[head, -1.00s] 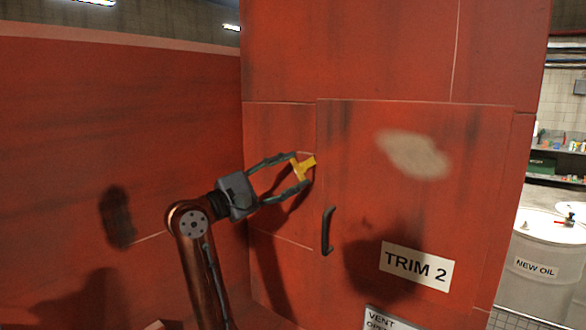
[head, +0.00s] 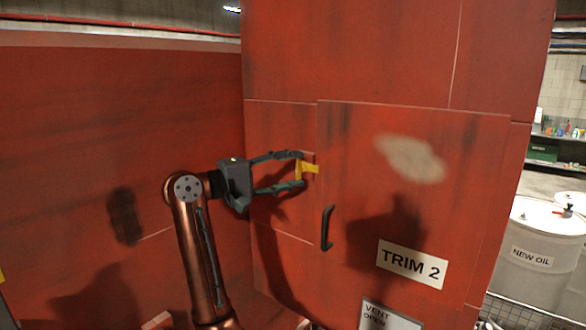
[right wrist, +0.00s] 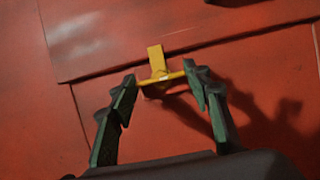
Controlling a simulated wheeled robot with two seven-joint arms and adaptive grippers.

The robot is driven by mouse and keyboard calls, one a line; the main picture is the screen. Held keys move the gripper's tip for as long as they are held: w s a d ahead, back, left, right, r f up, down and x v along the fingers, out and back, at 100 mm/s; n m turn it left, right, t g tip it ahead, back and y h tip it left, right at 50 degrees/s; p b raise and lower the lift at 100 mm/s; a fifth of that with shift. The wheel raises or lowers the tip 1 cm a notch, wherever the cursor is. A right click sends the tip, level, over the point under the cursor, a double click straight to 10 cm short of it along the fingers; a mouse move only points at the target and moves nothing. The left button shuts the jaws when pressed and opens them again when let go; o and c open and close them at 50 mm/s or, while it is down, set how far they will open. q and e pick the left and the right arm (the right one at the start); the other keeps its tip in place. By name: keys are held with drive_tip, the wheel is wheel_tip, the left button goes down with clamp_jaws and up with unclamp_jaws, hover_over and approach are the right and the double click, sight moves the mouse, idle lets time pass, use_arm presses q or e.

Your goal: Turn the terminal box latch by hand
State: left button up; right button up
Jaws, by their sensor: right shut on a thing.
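The yellow terminal box latch (head: 309,169) sits at the left edge of the red box door (head: 350,135). In the right wrist view the latch (right wrist: 156,60) is a T shape, with its tab lying over the door edge and its crossbar between my fingers. My right gripper (head: 300,171) is shut on the latch's crossbar; in the right wrist view its fingertips (right wrist: 160,80) are at the crossbar's two ends. My left gripper is not in view.
A black handle (head: 327,228) stands out from the door below the latch. A TRIM 2 label (head: 411,264) and a VENT OPEN plate (head: 388,317) are lower right. A red wall (head: 100,130) is close at left. White oil drums (head: 535,250) stand at far right.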

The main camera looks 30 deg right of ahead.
drive_tip(key=shift+a+f, duration=0.1)
drive_tip(key=shift+f, duration=0.15)
drive_tip(key=o, duration=0.8)
drive_tip(key=shift+a, duration=0.1)
drive_tip(key=o, duration=0.3)
drive_tip(key=shift+s+a+r, duration=0.1)
drive_tip(key=shift+a+r, duration=0.1)
drive_tip(key=shift+o, duration=0.3)
drive_tip(key=shift+d, duration=0.3)
drive_tip(key=a, duration=1.2)
